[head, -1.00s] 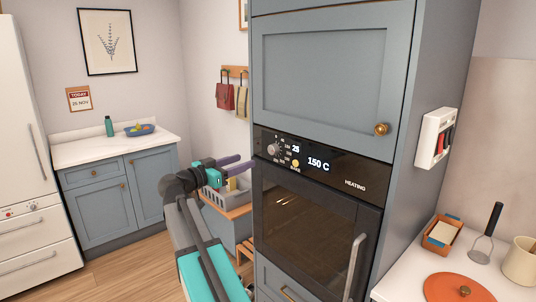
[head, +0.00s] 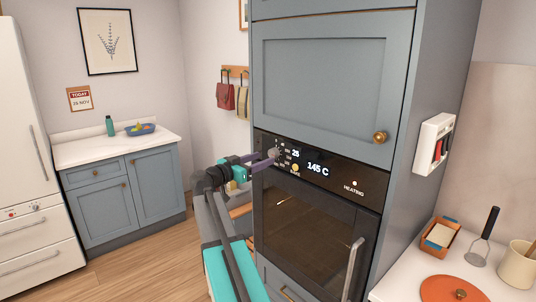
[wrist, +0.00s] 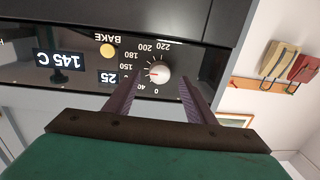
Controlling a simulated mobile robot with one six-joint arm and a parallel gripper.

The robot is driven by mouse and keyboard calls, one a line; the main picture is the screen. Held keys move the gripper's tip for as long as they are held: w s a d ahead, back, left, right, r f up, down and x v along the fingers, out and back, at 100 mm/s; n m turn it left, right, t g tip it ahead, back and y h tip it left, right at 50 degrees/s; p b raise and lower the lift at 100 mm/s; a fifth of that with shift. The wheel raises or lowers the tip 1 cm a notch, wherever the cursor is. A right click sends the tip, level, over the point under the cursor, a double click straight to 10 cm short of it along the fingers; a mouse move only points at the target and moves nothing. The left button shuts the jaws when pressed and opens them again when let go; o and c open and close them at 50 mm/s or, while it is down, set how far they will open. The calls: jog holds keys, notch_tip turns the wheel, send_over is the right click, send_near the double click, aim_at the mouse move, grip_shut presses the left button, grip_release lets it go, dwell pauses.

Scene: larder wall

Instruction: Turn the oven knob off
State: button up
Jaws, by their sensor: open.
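The oven (head: 300,225) is built into a tall blue cabinet, with a black control panel (head: 335,174) showing "25" and "145 C" beside the word HEATING. The round pale oven knob (wrist: 159,73) shows in the wrist view on the upside-down panel, with a scale from 0 to 220 around it. A red mark on the knob points toward the 150 side. My gripper (head: 265,158) is open, its two purple fingers reaching to the panel at the knob. In the wrist view my gripper (wrist: 158,90) has one finger on each side of the knob; I cannot tell whether they touch it.
A yellow round BAKE button (wrist: 107,50) sits beside the knob. The oven handle (head: 353,268) stands out at the lower right of the door. A counter (head: 395,285) with utensils lies to the right. Open floor (head: 140,255) lies to the left.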

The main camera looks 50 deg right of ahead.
aim_at(271, 155)
jog(key=shift+d+p, duration=0.7)
jog(key=shift+d, duration=1.55)
jog(key=c, duration=1)
